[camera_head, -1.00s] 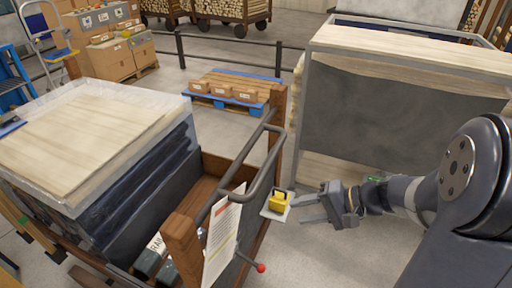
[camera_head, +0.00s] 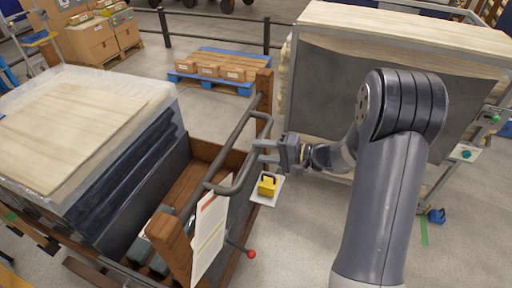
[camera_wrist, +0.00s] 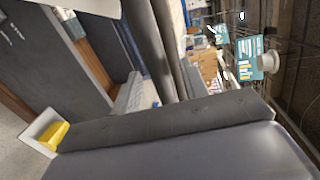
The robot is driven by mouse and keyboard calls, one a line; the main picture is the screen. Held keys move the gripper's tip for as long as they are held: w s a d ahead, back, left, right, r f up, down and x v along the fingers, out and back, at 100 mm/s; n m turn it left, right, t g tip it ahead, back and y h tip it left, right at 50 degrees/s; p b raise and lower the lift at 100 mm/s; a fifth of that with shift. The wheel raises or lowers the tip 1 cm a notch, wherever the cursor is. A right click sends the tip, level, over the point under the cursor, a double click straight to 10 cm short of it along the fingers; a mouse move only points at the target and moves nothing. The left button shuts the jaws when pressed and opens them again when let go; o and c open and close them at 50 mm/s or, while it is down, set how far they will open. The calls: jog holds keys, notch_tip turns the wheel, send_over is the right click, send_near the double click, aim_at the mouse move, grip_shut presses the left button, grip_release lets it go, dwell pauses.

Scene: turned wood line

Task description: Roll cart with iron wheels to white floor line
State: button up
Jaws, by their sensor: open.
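A wooden cart (camera_head: 172,236) with dark side panels stands at the lower left in the head view. Its grey tubular handle (camera_head: 238,133) rises at the near end, beside a hanging paper sheet (camera_head: 210,238). My gripper (camera_head: 260,151) is open, with its fingertips at the handle's right side. I cannot tell whether they touch it. In the wrist view, dark bars (camera_wrist: 168,50) that look like the handle run past a large gripper finger (camera_wrist: 170,128). No iron wheels or white floor line can be made out.
A wrapped board stack (camera_head: 70,125) stands left of the cart's open part. A framed board stack (camera_head: 400,85) stands behind my arm. A blue pallet with boxes (camera_head: 215,72) and a railing (camera_head: 205,14) lie beyond. Bare floor (camera_head: 290,240) shows right of the cart.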

jog(key=shift+x, duration=1.15)
jog(key=shift+c, duration=0.5)
grip_shut()
